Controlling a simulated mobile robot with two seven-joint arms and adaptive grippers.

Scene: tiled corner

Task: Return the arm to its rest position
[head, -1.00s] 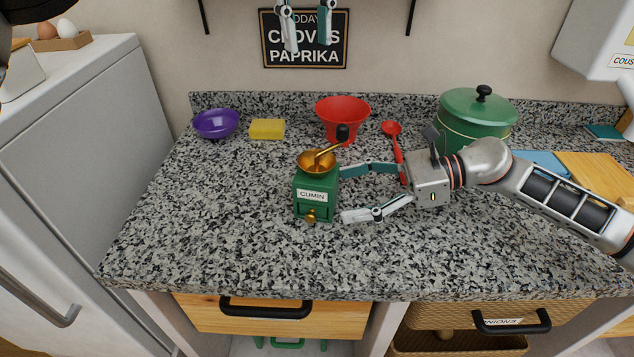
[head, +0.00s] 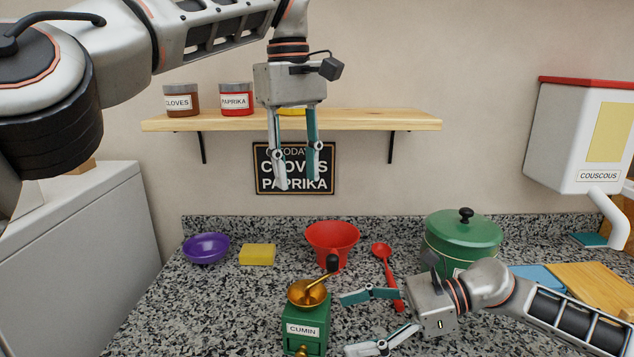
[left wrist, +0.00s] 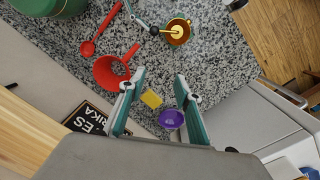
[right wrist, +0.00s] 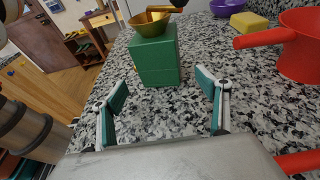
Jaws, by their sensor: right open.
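My left gripper (head: 297,182) hangs fingers down in front of the sign and shelf, high above the counter. Its two fingers are apart with nothing between them, as the left wrist view (left wrist: 160,75) also shows. My right gripper (head: 348,323) is low over the counter, pointing left at the green cumin grinder (head: 305,325). Its fingers are open and empty in the right wrist view (right wrist: 158,85). The grinder stands upright just beyond the fingertips, apart from them as far as I can see.
A red funnel-like bowl (head: 331,240), red ladle (head: 386,270), yellow sponge (head: 257,255), purple bowl (head: 206,248) and green pot (head: 463,236) stand on the counter. The wooden shelf (head: 370,119) with jars is behind my left gripper. A couscous dispenser (head: 575,140) hangs at right.

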